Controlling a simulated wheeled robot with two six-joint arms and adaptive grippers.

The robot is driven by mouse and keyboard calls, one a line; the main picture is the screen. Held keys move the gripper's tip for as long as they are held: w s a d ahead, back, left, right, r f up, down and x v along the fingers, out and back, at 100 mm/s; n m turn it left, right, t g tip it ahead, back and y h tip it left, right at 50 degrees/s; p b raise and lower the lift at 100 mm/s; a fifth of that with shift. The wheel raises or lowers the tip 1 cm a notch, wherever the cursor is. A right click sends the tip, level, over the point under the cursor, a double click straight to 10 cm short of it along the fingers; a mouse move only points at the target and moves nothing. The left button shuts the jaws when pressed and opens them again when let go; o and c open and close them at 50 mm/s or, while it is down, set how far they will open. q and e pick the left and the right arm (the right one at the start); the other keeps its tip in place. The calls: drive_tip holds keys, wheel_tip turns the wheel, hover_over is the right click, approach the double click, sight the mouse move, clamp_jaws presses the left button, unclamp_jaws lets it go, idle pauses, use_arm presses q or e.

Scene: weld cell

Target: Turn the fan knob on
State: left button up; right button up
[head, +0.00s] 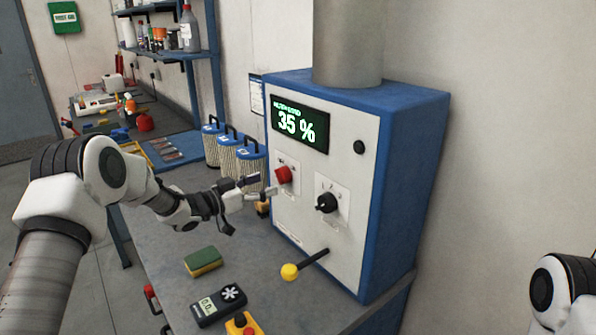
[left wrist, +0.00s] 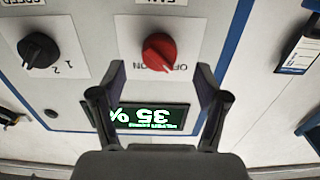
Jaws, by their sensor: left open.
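The red fan knob (head: 283,174) sits on the white front panel of the blue cabinet, below the display. In the left wrist view the red knob (left wrist: 159,50) shows upside down, with a FAN label and OFF and ON marks beside it. I cannot tell for sure which mark it points to. My left gripper (head: 262,187) is open in front of the panel, close to the knob. In the left wrist view its two fingers (left wrist: 161,70) stand apart, one to each side of the knob, with nothing between them gripped. My right gripper is out of view.
A black speed knob (head: 327,203) is right of the red knob. The display (head: 300,124) reads 35 %. A yellow-tipped lever (head: 290,271) sticks out below. Filter canisters (head: 251,161) stand behind the gripper. A sponge (head: 203,262) and a meter (head: 218,305) lie on the bench.

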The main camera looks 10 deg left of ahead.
sight(277, 177)
use_arm(q)
drive_tip(key=shift+w+d+r+p, duration=0.35)
drive_tip(key=shift+w+r+p, duration=0.15)
drive_tip(key=shift+r+p, duration=0.1)
drive_tip(key=x, duration=0.3)
drive_tip(key=p+x, duration=0.1)
drive_tip(key=shift+w+d+f, duration=0.1)
drive_tip(key=shift+d+f, duration=0.05)
drive_tip(key=shift+f, duration=0.2)
drive_tip(key=shift+w+d+f, duration=0.1)
drive_tip(key=shift+w+d, duration=0.05)
drive_tip(key=shift+w, duration=0.05)
drive_tip(key=shift+s+a, duration=0.25)
drive_tip(key=shift+a, duration=0.05)
drive_tip(key=shift+c, duration=0.7)
drive_tip(key=shift+s+a, duration=0.1)
drive_tip(key=shift+s, duration=0.05)
drive_tip(key=c, duration=0.6)
drive_tip(key=shift+r, duration=0.25)
drive_tip(key=c, duration=0.4)
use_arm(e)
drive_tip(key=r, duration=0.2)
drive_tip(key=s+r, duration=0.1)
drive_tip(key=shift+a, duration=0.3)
